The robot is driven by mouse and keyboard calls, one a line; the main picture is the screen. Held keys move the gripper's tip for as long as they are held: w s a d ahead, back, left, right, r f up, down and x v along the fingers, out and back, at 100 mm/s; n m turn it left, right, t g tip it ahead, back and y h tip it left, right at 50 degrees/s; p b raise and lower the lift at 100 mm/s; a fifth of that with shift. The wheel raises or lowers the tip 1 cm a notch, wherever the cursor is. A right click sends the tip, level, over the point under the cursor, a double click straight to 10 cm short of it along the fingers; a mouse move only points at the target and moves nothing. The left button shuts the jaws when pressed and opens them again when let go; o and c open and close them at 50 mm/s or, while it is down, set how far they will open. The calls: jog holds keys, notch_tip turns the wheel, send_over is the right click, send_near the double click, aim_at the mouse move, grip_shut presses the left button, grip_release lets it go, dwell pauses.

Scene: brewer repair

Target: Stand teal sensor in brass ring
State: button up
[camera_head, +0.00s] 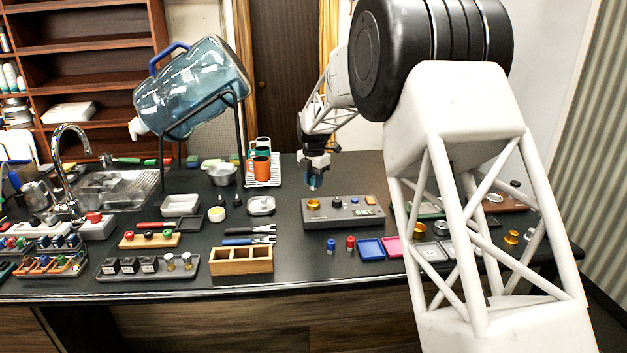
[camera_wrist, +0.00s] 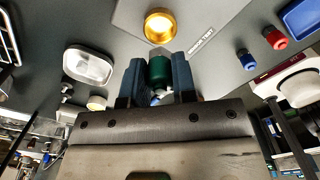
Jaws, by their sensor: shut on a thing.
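My gripper (camera_wrist: 157,82) is shut on the teal sensor (camera_wrist: 159,68), a dark green-teal cylinder between the two dark blue fingers in the wrist view. The brass ring (camera_wrist: 160,26) lies ahead of the fingertips, apart from the sensor, and its centre looks bright. In the head view my gripper (camera_head: 313,181) hangs above the grey panel (camera_head: 360,216), over its left end. The brass ring (camera_head: 313,204) sits on that end, just below the fingers. The sensor is too small to make out clearly there.
Right of the ring the panel carries a dark knob (camera_head: 337,202) and a small display. Blue (camera_head: 331,246) and red (camera_head: 350,243) small parts stand in front of it. A white dish (camera_head: 261,205) and a wooden box (camera_head: 241,268) lie to the left.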

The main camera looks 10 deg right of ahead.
jog(key=shift+f, duration=1.95)
jog(key=shift+f, duration=1.25)
dwell(2.0)
jog(key=o, duration=1.4)
jog(key=shift+r, duration=4.15)
